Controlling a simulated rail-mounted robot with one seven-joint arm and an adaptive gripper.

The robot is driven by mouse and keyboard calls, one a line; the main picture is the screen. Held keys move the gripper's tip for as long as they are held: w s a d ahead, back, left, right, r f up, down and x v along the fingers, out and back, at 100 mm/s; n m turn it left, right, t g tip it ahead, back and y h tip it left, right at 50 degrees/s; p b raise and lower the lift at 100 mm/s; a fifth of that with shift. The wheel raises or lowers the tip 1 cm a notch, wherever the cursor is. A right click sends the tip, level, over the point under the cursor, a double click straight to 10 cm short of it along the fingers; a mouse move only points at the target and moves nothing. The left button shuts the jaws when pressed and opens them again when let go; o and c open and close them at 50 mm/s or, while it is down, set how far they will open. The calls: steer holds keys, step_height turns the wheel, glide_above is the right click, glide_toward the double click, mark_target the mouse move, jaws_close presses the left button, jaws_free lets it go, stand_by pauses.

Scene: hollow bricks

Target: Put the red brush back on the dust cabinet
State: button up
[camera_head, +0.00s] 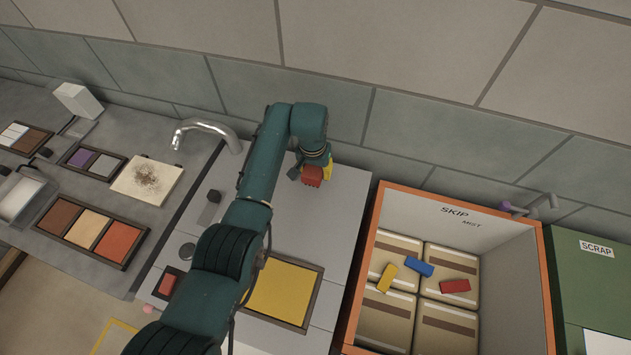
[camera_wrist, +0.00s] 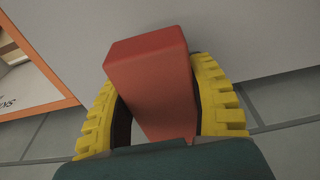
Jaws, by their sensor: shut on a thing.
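My gripper (camera_head: 318,170) is shut on a red block-shaped thing, which I take to be the red brush (camera_head: 312,177). In the wrist view the red brush (camera_wrist: 150,75) sits between my two yellow ribbed fingers, its end sticking out past them; no bristles show. In the head view my gripper is over the back part of a light grey cabinet top (camera_head: 290,225), likely the dust cabinet, near the wall. I cannot tell whether the brush touches the top. My arm hides part of the cabinet.
A yellow panel (camera_head: 283,291) and a small red piece in a dark holder (camera_head: 168,285) are on the grey top. An orange-edged skip (camera_head: 548,290) with boxes and small coloured bricks stands right. A green scrap bin (camera_head: 590,270) is beyond. A tap (camera_head: 205,128) stands left.

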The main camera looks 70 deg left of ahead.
mark_target(314, 169)
steer(key=shift+w+f+b, duration=0.1)
steer(key=shift+f+b, duration=0.5)
steer(key=shift+f, duration=1.6)
steer(key=o, duration=1.2)
steer(key=r+p, duration=0.1)
steer(key=r, duration=0.3)
steer(key=r+p, duration=0.1)
steer(key=r, duration=0.3)
steer(key=s+d+r+p, duration=0.1)
steer(key=r, duration=0.3)
steer(key=shift+r, duration=0.1)
